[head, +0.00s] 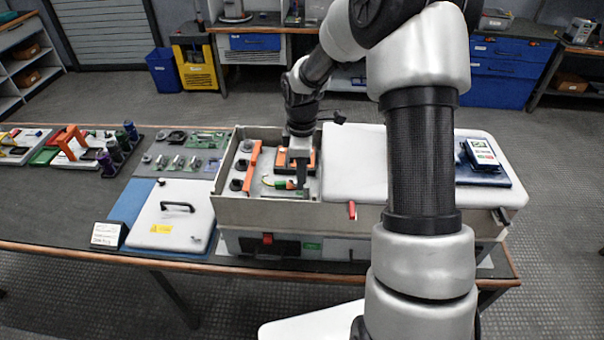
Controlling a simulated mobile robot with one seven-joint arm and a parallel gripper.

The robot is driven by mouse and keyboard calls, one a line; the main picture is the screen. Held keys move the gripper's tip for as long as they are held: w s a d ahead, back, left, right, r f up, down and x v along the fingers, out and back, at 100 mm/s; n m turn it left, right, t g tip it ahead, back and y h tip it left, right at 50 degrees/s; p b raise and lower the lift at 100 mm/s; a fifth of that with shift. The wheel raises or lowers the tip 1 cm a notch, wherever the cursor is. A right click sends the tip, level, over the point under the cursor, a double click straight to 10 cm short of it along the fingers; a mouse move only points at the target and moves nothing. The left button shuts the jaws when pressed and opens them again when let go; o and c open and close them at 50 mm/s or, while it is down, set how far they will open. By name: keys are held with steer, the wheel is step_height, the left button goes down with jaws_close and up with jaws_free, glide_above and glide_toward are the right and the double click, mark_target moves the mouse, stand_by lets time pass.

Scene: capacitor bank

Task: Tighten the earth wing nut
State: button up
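My gripper (301,170) points down into the open left compartment of the grey cabinet (265,212) on the bench. Its fingers are small and dark here, and I cannot tell whether they are open or shut or touching anything. A short green-and-yellow earth lead (273,182) lies on the compartment floor just left of the fingers. The wing nut itself is too small or hidden to make out. An orange block (311,160) sits behind the gripper, partly covered by it.
An orange bar (252,166) with dark round parts stands at the compartment's left side. A white cover (354,165) closes the section to the right. A removed lid with a handle (172,222) lies on a blue mat (128,203). A dark-framed device (482,155) rests far right.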

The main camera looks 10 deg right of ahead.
jaws_close()
